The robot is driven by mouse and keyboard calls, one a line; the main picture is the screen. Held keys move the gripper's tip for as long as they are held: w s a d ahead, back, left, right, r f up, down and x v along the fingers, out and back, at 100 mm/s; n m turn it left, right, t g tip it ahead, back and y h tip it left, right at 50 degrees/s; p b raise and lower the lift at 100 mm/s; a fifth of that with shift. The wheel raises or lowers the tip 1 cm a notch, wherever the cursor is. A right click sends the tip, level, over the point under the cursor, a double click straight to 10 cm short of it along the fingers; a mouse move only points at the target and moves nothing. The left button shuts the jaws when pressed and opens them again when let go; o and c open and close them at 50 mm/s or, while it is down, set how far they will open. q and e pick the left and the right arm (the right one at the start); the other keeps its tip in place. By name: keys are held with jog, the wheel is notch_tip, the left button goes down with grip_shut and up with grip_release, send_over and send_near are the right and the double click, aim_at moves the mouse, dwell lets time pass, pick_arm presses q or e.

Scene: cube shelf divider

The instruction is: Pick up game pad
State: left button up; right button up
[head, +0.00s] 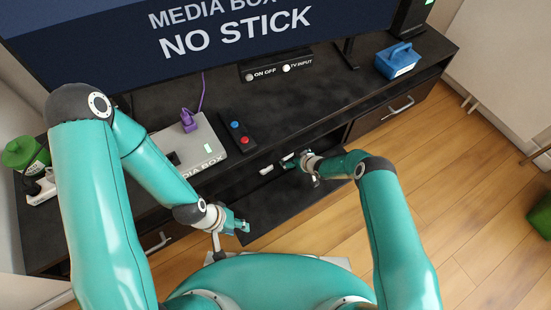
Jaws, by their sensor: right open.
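I cannot tell for sure which thing is the game pad. A small white object (266,170) lies in the open shelf under the bench top, partly hidden and too small to make out. My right gripper (291,163) is open at the shelf opening, just right of that object. Another small pale shape shows beside its fingers. A black handheld piece (237,133) with a blue and a red button lies on the bench top. My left gripper (236,224) hangs in front of the bench, below the media box; its finger gap is unclear.
The grey media box (203,140) with a purple plug (189,122) stands on the dark bench (300,110). A blue box (397,61) is at the bench's right end. The TV (200,40) stands behind.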

aim_at(289, 156)
jog(key=b+x, duration=0.2)
jog(key=shift+w+f, duration=0.15)
jog(key=shift+f, duration=0.3)
jog(key=shift+w+a+f+b, duration=0.2)
jog(key=shift+w+a+b, duration=0.1)
jog(key=shift+w+b, duration=0.15)
pick_arm(q)
notch_tip(289, 156, down, 4)
jog(key=shift+r, duration=0.1)
pick_arm(e)
jog(key=shift+s, duration=0.1)
jog(key=shift+r, duration=0.1)
jog(key=c, duration=1.4)
jog(key=shift+o, duration=0.2)
